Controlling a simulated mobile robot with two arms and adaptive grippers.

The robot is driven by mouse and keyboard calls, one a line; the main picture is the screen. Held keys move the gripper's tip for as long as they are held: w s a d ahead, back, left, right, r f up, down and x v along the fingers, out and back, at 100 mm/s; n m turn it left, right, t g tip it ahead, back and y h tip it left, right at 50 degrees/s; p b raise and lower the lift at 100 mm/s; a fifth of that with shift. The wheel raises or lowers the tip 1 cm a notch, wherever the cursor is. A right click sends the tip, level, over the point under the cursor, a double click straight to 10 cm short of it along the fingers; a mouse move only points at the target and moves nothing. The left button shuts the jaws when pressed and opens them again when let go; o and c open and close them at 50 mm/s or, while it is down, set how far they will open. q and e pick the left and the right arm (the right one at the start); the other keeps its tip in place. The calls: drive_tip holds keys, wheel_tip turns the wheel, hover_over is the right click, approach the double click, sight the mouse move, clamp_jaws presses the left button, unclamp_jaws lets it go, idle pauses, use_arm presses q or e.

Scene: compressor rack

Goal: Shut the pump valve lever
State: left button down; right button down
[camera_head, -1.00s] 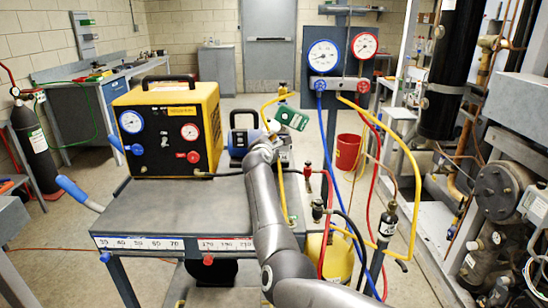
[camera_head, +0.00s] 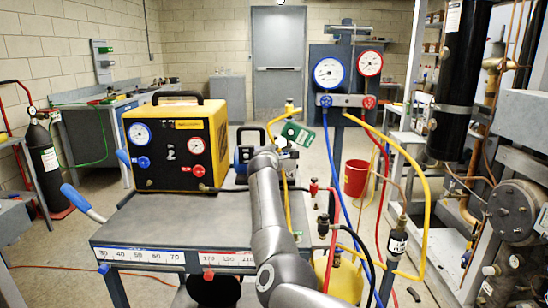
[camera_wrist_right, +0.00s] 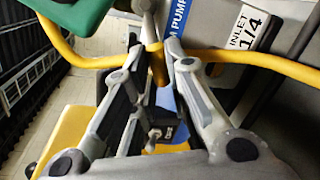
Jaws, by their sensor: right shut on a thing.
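My right gripper (camera_head: 270,153) reaches over the cart to the vacuum pump (camera_head: 243,150), which is blue and dark and partly hidden behind it. In the right wrist view its fingertips (camera_wrist_right: 157,48) are close together on a small yellow-orange piece (camera_wrist_right: 156,66), which looks like the pump valve lever. A yellow hose (camera_wrist_right: 238,57) crosses right beside it. The pump body shows a blue PUMP label (camera_wrist_right: 178,20) and an INLET 1/4 label (camera_wrist_right: 247,27). In the head view the gripper's own arm and wrist hide the lever. My left gripper is not in view.
A green tag (camera_head: 298,133) hangs beside the gripper. A yellow recovery machine (camera_head: 175,142) stands left on the cart (camera_head: 150,222). The gauge manifold (camera_head: 346,101) with blue, red and yellow hoses is close on the right. The compressor rack (camera_head: 515,210) is farther right.

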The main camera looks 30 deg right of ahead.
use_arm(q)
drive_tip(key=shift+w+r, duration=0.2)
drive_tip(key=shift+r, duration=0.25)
use_arm(e)
drive_tip(key=m, duration=0.1)
drive_tip(key=r+m, duration=0.1)
drive_tip(key=m, duration=0.1)
drive_tip(key=r+m+y, duration=0.1)
drive_tip(key=shift+w+a+r+t, duration=0.1)
drive_tip(key=shift+a+r+t, duration=0.1)
drive_tip(key=shift+r+t, duration=0.1)
drive_tip(key=shift+m, duration=0.3)
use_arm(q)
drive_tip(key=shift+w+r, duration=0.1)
use_arm(e)
drive_tip(key=c, duration=1.7)
unclamp_jaws()
drive_tip(key=v, duration=0.7)
drive_tip(key=shift+s, duration=0.25)
